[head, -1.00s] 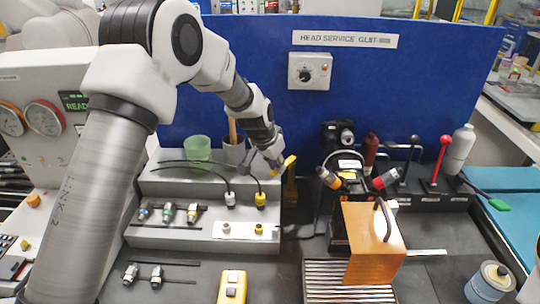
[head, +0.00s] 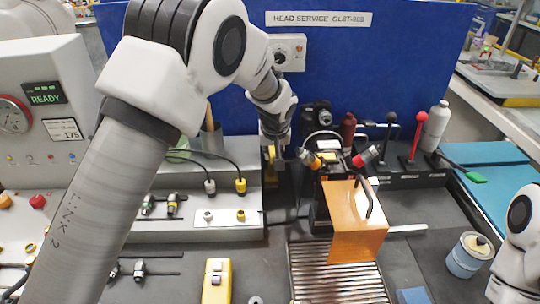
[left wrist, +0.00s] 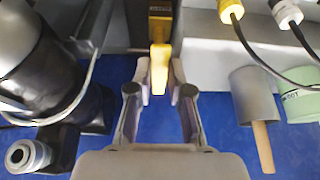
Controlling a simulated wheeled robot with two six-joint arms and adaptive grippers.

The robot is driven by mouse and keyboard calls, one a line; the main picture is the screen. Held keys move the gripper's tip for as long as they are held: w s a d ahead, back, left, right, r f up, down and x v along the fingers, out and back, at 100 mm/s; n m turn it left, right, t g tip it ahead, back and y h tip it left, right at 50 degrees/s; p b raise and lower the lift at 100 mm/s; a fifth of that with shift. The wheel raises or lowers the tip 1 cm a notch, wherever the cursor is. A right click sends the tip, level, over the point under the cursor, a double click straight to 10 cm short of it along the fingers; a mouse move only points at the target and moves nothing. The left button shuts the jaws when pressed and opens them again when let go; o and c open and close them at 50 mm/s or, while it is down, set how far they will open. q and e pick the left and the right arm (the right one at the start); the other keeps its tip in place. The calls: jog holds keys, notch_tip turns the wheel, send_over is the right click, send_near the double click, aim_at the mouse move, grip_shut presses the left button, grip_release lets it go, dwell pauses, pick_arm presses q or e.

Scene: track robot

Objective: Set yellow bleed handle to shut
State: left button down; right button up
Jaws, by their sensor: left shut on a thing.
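The yellow bleed handle (left wrist: 159,70) is a narrow yellow lever in the left wrist view. It extends from a darker yellow block (left wrist: 160,22) toward the blue panel. My left gripper (left wrist: 160,92) has one finger on each side of the lever and is shut on it. In the head view the left gripper (head: 274,150) points down beside the black pump-like unit, with a bit of the yellow handle (head: 271,153) showing between its fingers. Most of the handle is hidden there. My right gripper is out of view; only part of that arm shows at the right edge.
A black unit (head: 318,205) with red and orange connectors stands right of the left gripper, behind an orange plate (head: 358,225). The grey stepped rack (head: 190,232) with cables is at left. The blue panel (head: 350,70) closes off the back.

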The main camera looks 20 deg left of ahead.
pick_arm(q)
jog(key=shift+s+f, duration=0.25)
jog(key=shift+f, duration=0.15)
jog(key=c, duration=1.1)
grip_release()
jog(key=shift+o, duration=0.2)
jog(key=shift+w+r, duration=0.1)
jog(key=shift+w, duration=0.2)
jog(key=v, duration=1.2)
jog(key=shift+w+d, duration=0.1)
jog(key=shift+w, duration=0.05)
